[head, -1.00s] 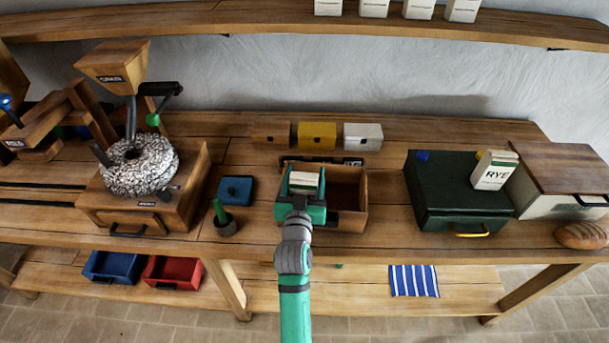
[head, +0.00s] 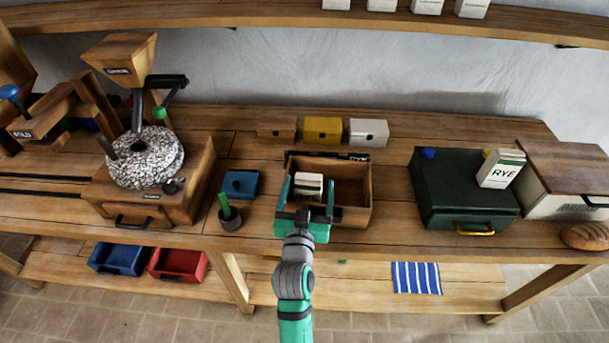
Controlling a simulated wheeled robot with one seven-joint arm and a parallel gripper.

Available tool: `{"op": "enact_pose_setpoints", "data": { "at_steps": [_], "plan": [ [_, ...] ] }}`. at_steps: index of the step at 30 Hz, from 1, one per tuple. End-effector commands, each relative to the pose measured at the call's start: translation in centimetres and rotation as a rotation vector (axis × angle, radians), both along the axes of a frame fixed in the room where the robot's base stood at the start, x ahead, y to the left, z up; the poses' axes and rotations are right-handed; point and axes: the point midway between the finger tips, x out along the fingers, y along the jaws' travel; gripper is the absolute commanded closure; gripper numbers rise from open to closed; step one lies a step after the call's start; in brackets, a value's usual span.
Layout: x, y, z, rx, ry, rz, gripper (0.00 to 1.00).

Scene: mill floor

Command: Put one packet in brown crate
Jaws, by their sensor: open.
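The brown crate (head: 357,207) is an open wooden box on the bench, with a divider between its left and right compartments. A small white packet with a dark band (head: 309,179) sits in the left compartment. My teal gripper (head: 307,192) is open at the crate's front left, one finger on each side of the packet in the picture, with a visible gap to it. A larger packet marked RYE (head: 500,169) leans at a tilt on the right side of the dark green box (head: 459,183).
Brown, yellow (head: 322,130) and white small boxes stand behind the crate. A blue lidded box (head: 239,184) and a dark pot with a green handle (head: 230,217) are left of it. A grain mill (head: 145,158) stands further left. Several white packets stand on the upper shelf.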

Motion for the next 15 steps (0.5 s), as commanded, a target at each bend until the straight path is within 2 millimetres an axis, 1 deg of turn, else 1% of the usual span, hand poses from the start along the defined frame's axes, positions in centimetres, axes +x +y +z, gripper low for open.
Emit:
{"op": "enact_pose_setpoints", "data": {
  "at_steps": [1,6,10,15],
  "plan": [
    [-1.0,0.3,0.0,0.0,0.001,0.004,0.19],
    [-3.5,0.9,0.1,0.0,-0.001,0.011,0.19],
    [-4.6,1.2,0.1,0.001,-0.003,0.014,0.19],
    [-5.1,1.2,0.2,0.001,-0.004,0.014,0.19]
  ]
}}
